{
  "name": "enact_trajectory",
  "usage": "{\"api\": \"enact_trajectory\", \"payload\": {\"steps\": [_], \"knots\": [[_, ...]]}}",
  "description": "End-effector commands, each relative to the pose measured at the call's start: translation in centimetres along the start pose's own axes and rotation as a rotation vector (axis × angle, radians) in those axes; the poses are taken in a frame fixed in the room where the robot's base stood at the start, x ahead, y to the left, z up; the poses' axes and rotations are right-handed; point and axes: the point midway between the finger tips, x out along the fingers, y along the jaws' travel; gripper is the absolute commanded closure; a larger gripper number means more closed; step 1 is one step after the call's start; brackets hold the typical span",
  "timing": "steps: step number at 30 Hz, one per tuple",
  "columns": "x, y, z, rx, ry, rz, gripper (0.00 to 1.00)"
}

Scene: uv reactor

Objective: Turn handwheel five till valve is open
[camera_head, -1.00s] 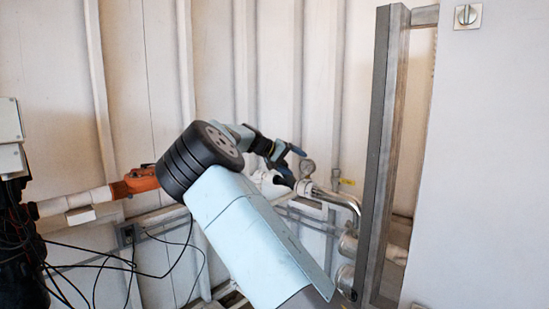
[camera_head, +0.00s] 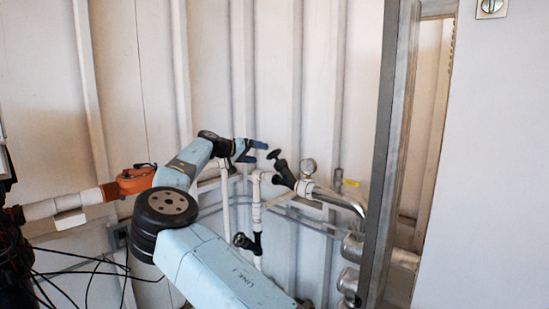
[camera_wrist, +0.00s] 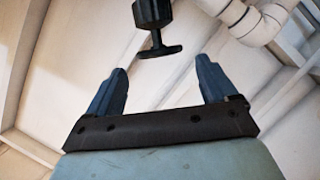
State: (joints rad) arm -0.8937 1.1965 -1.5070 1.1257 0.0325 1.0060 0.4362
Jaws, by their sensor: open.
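A small black handwheel (camera_head: 273,154) sits on a black valve body (camera_head: 285,173) on white pipework, close to the right of my gripper (camera_head: 252,151). In the wrist view, the handwheel (camera_wrist: 160,51) is a thin bar-like shape on a short stem, beyond and between the fingertips of my gripper (camera_wrist: 163,66). My blue fingers are apart, with nothing held between them. A second black handwheel (camera_head: 240,240) is lower on the pipework, just above my arm. I see no numbers on the handwheels.
A grey metal post (camera_head: 382,160) and white panel (camera_head: 480,170) stand further right. An orange fitting (camera_head: 136,180) is at left. The ribbed wall (camera_head: 265,70) is behind.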

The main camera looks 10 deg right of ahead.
Motion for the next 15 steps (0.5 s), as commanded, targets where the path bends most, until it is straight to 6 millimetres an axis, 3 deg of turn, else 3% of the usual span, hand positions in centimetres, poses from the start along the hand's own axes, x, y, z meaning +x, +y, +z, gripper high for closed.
{"api": "enact_trajectory", "payload": {"steps": [9,15], "knots": [[5.7,0.0,0.0,-0.001,-0.001,0.002,0.15],[8.2,0.1,0.0,0.0,0.0,0.0,0.15]]}}
